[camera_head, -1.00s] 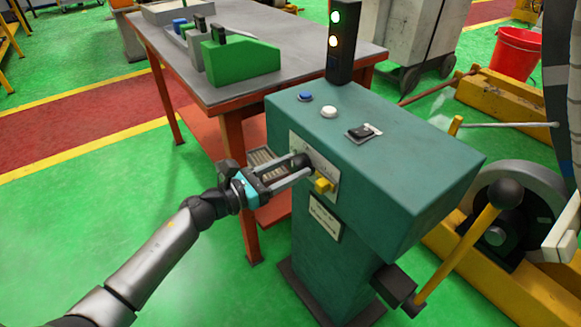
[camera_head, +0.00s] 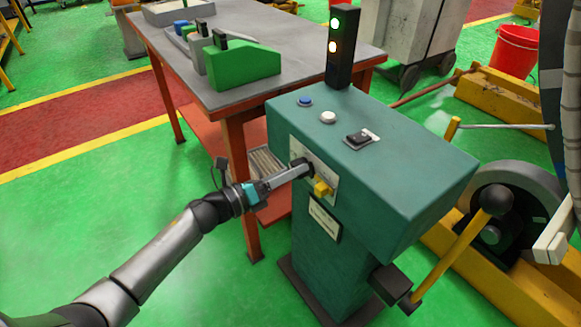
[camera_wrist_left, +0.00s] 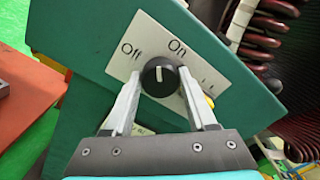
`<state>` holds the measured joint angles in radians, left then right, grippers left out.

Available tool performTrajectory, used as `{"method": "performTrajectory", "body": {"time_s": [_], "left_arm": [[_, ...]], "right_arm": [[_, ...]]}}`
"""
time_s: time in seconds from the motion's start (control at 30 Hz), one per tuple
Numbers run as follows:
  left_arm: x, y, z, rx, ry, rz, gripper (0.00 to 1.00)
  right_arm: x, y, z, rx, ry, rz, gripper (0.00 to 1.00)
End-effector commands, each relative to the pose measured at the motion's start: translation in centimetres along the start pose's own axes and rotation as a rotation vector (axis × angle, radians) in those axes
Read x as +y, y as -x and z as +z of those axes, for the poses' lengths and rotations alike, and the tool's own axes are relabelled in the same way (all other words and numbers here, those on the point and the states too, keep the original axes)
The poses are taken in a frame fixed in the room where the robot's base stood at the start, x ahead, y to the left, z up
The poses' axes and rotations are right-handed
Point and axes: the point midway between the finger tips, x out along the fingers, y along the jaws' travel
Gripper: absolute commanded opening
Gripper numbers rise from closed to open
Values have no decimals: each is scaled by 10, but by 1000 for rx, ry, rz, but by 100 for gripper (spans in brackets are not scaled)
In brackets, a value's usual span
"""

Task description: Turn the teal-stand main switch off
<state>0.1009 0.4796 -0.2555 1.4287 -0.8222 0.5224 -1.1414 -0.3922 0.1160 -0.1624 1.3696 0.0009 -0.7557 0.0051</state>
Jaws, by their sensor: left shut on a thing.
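The teal stand (camera_head: 400,165) has a sloped top and a light plate on its front face. The main switch is a round black knob (camera_wrist_left: 160,77) on the plate, with "Off" and "On" printed beside it. In the left wrist view its white mark points up, between the two words. My left gripper (camera_wrist_left: 161,92) is shut on the knob, with one finger on each side of it. In the head view the gripper (camera_head: 302,170) reaches the plate from the left and mostly hides the knob. My right gripper is not in view.
A yellow switch (camera_head: 321,187) sits just below the knob. Blue (camera_head: 305,101) and white (camera_head: 328,117) buttons and a black rocker switch (camera_head: 358,138) are on top. A grey table (camera_head: 225,90) stands behind.

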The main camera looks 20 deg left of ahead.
Motion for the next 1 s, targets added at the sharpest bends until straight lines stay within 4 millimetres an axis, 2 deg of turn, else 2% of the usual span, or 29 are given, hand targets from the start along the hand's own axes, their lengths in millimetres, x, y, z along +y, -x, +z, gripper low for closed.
{"method": "performTrajectory", "body": {"time_s": [0.6,1.0], "left_arm": [[0,0,1,0,573,1,2],[1,0,0,0,807,0,2]], "right_arm": [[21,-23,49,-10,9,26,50],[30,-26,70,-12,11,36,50]]}}
